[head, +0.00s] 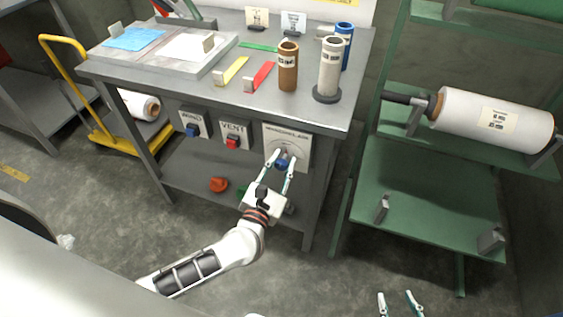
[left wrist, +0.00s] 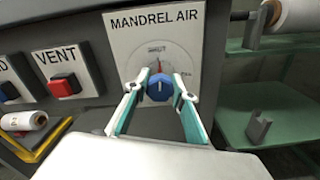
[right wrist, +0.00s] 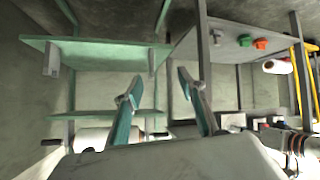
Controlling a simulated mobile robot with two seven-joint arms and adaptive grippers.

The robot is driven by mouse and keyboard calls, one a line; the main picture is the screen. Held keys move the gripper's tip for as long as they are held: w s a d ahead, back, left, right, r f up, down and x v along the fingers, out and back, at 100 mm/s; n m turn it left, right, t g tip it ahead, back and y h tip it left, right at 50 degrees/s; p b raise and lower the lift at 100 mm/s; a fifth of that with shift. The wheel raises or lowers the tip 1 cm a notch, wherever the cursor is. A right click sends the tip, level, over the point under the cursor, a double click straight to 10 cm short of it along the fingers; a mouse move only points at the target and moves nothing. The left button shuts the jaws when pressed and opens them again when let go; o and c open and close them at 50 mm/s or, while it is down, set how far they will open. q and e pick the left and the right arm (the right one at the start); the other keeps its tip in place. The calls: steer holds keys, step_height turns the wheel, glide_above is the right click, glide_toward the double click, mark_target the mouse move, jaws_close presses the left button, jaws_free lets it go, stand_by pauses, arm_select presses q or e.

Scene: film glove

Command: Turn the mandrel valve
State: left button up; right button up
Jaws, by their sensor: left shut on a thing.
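The mandrel valve is a blue round knob (left wrist: 160,86) on a pale panel labelled MANDREL AIR (left wrist: 185,35), with a dial scale above it. In the head view the knob (head: 282,164) sits on the panel at the front right of the grey bench. My left gripper (head: 282,160) is shut on the knob, a fingertip on each side of it; it also shows in the left wrist view (left wrist: 160,90). A light mark on the knob points about straight up. My right gripper (head: 398,296) is open and empty, low at the right, away from the bench.
A red VENT button (left wrist: 65,86) and a blue button (head: 192,131) sit left of the panel. The grey bench (head: 200,88) carries upright rolls, coloured strips and a tray. A green rack (head: 430,205) with a white film roll (head: 495,118) stands at the right.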

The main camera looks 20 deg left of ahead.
arm_select(q)
steer(key=shift+r+m+p, duration=0.25)
steer(key=shift+m+p, duration=0.25)
steer(key=shift+m, duration=0.2)
steer(key=m+p, duration=0.2)
steer(key=m, duration=0.1)
steer(key=shift+m+p, duration=0.3)
steer(key=shift+p, duration=0.05)
steer(key=shift+m+p, duration=0.6)
steer(key=shift+m, duration=0.3)
steer(key=shift+m+p, duration=0.65)
steer(key=shift+m, duration=0.25)
steer(key=m+p, duration=0.2)
steer(key=m, duration=0.2)
steer(key=shift+f+m+p, duration=0.15)
steer(key=shift+m+p, duration=0.15)
steer(key=shift+p, duration=0.1)
steer(key=shift+m+p, duration=0.55)
steer(key=shift+m, duration=0.55)
steer(key=shift+f+m+p, duration=0.1)
steer(key=shift+m+p, duration=0.2)
steer(key=shift+m, duration=0.4)
steer(key=o, duration=1.1)
